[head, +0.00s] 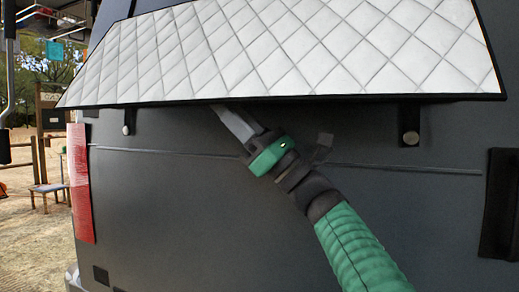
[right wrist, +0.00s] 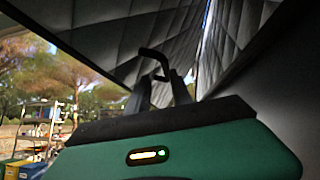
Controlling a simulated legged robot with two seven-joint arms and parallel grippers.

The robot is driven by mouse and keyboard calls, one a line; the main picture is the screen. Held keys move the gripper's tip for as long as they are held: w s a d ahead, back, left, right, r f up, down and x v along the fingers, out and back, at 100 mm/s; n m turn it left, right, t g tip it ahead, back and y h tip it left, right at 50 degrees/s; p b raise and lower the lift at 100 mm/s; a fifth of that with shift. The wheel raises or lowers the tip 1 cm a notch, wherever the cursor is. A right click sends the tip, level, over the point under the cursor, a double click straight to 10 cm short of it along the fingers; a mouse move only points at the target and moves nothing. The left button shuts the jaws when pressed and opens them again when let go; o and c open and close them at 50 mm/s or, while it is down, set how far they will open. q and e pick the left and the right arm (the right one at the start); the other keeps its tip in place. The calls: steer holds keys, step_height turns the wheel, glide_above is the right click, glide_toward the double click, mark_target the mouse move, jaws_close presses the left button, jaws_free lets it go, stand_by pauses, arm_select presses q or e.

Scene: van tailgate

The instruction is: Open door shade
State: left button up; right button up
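The door shade (head: 290,50), a quilted silver-white panel with a black edge, slants outward across the top of the dark van door in the head view. Its dark quilted underside (right wrist: 105,42) shows in the right wrist view. My right gripper (head: 226,112), on a green-sleeved arm, reaches up to the shade's lower edge, its tips partly hidden behind it. In the right wrist view a black hook-shaped piece (right wrist: 152,53) stands at the fingertips (right wrist: 161,78); I cannot tell whether they grip it. My left gripper is not in view.
The van door (head: 180,220) has two small tabs with round studs (head: 410,138) below the shade. A red tail light (head: 80,180) is at left and a black handle piece (head: 500,205) at right. A small stool (head: 48,195) stands outside at left.

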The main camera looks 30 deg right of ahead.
steer(key=v, duration=1.1)
steer(key=shift+r, duration=0.1)
